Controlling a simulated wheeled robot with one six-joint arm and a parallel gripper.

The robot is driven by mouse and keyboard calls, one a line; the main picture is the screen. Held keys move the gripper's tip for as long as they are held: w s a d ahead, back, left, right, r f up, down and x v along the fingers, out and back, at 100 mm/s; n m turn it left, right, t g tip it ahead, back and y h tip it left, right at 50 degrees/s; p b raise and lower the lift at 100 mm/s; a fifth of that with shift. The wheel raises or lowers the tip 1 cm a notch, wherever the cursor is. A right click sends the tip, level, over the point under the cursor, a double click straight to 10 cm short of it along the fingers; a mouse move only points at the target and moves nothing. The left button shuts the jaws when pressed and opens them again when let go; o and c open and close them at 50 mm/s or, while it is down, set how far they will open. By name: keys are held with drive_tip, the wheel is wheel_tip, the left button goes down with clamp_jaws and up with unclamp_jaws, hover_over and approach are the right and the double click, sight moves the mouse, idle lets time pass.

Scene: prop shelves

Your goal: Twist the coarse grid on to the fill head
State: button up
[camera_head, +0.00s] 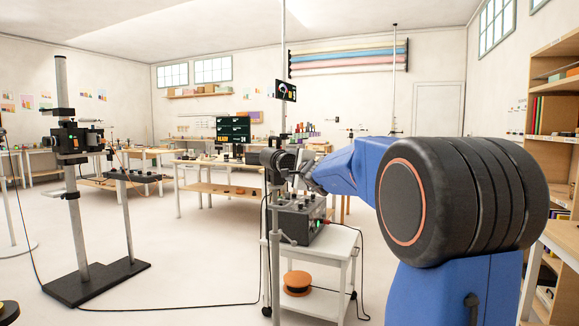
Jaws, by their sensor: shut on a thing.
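The fill head (271,159) is a dark lamp head on an upright stand, a little left of the middle of the view. My blue arm reaches in from the right, and my gripper (302,171) is at the front of this head, on its right side. The gripper is shut on a small dark thing at the head's front, which I take to be the coarse grid (292,161). The grid is small and partly hidden by the gripper. I cannot tell whether it touches the head or is seated on it.
A white cart (334,245) below the gripper carries a grey box (299,219) with knobs and a green light; an orange reel (297,283) sits lower. A camera stand (83,240) is at left. A black cable crosses the open floor. Shelves (562,110) stand at right.

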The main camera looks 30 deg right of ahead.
drive_tip(key=shift+w+d, duration=0.15)
drive_tip(key=shift+w, duration=0.8)
idle(2.8)
drive_tip(key=shift+m, duration=1.5)
drive_tip(key=shift+w+r+m, duration=0.1)
drive_tip(key=shift+m, duration=1.4)
drive_tip(key=shift+m, duration=1.5)
